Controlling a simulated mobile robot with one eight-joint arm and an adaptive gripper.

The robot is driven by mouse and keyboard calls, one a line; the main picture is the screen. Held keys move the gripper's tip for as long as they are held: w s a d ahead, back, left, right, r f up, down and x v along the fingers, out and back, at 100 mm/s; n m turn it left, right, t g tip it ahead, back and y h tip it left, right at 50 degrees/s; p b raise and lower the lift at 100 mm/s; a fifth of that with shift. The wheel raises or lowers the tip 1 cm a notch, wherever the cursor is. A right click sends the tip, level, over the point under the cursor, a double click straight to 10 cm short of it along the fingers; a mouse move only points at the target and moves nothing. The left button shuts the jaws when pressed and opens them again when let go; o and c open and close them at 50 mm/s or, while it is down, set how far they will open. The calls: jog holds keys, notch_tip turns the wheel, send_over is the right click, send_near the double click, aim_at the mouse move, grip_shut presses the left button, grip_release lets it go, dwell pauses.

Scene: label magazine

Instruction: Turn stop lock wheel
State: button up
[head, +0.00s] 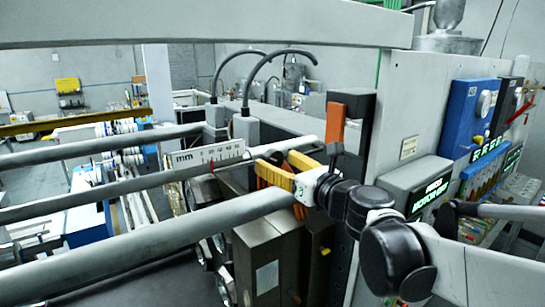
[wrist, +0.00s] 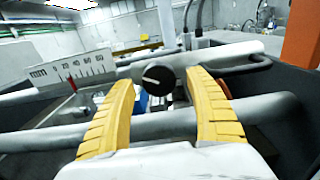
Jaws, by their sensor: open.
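The stop lock wheel appears to be the round black knob (wrist: 158,80) with a white line on its face. In the wrist view it sits on the grey bracket between and just beyond my fingers. My gripper (wrist: 163,85) has two ribbed yellow fingers, spread apart, one on each side of the knob. I cannot tell if either finger touches it.
A thick grey bar (head: 160,246) runs under my gripper. An orange-red block (head: 335,123) on a black post stands close behind it. A machine cabinet with a blue box (head: 470,118) is at the right. A grey beam (head: 200,22) crosses overhead.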

jog(key=shift+x, duration=0.95)
jog(key=shift+s, duration=0.15)
jog(key=c, duration=1.2)
jog(key=shift+n, duration=0.4)
